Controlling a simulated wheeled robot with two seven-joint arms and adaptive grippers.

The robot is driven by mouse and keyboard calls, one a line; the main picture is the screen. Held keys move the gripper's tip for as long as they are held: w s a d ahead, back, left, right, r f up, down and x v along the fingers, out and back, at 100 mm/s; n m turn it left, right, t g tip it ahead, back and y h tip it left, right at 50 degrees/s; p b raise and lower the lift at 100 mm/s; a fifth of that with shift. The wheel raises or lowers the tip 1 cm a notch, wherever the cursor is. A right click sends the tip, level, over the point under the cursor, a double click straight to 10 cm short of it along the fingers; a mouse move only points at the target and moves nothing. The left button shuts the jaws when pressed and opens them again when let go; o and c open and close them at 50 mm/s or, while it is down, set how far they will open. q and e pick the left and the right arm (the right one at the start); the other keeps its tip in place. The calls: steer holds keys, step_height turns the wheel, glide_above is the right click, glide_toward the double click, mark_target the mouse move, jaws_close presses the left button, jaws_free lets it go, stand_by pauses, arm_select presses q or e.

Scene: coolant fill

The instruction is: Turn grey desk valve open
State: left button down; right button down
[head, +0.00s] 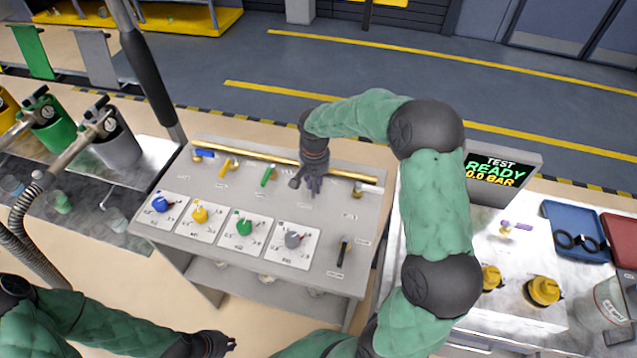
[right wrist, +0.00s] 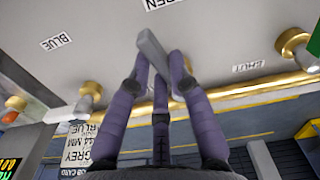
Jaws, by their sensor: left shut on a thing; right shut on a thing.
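My right gripper (head: 312,187) reaches down onto the back of the desk panel, right of the green valve lever. In the right wrist view its fingers (right wrist: 163,75) are closed around a grey lever (right wrist: 152,50), the grey desk valve's handle. The gripper mostly hides this valve in the head view. The lever's exact angle to the pipe is hard to tell. My left gripper (head: 215,344) is low at the front left, away from the valves. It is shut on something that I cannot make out.
On the desk (head: 190,252) stand the blue lever (head: 205,153), yellow lever (head: 227,168), green lever (head: 268,176) and a pale lever (head: 368,188) at right. Several dials line the front, including a grey one (head: 293,240). A display (head: 497,172) reads READY, 0.0 BAR.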

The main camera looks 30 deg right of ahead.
steer(key=shift+w+a+m, duration=0.15)
steer(key=shift+a+m, duration=0.05)
steer(key=shift+m, duration=0.5)
steer(key=shift+w+a+m, duration=0.15)
steer(key=shift+a+m, duration=0.05)
steer(key=shift+m, duration=0.5)
steer(key=c, duration=1.1)
jaws_free()
steer(key=shift+r, duration=0.15)
step_height(320, 180, up, 12)
steer(key=shift+f, duration=0.1)
